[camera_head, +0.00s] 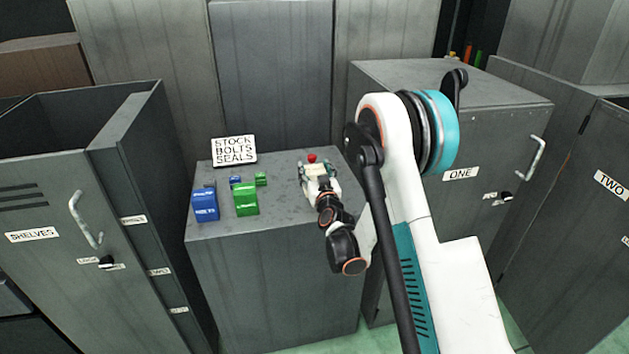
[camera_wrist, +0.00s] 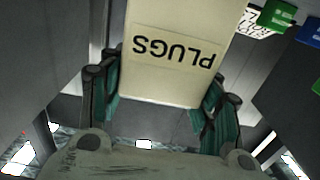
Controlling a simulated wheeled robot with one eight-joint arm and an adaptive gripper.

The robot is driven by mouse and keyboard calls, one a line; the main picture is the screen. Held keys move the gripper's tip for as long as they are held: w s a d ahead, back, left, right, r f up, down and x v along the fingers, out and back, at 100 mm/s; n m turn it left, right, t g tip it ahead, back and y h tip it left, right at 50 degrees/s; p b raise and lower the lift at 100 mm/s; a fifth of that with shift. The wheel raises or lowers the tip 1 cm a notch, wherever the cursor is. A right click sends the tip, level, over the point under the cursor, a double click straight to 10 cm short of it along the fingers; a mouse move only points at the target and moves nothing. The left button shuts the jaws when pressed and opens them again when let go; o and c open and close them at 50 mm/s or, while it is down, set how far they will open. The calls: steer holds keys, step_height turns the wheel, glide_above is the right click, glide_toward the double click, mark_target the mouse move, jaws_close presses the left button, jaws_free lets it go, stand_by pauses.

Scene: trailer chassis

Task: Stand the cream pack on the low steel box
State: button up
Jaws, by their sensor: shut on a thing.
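The cream pack (camera_wrist: 175,55) fills the upper middle of the wrist view. Its label PLUGS appears upside down there. My gripper (camera_wrist: 160,92) is shut on it, with one green-padded finger at each side. In the head view my gripper (camera_head: 318,174) is over the right part of the top of the low steel box (camera_head: 275,210), near its back right. My gripper and wrist mostly hide the pack in that view. I cannot tell whether the pack's base touches the box top.
On the box's left stand blue packs (camera_head: 205,205), green packs (camera_head: 246,199) and a sign reading STOCK BOLTS SEALS (camera_head: 234,151). A red thing (camera_head: 311,158) shows just behind my gripper. Cabinet ONE (camera_head: 480,150) is on the right, the SHELVES cabinet (camera_head: 45,270) on the left.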

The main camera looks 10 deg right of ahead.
steer(key=shift+f+b, duration=0.35)
steer(key=shift+f, duration=0.95)
steer(key=shift+f, duration=0.1)
steer(key=o, duration=1.3)
steer(key=shift+c, duration=0.2)
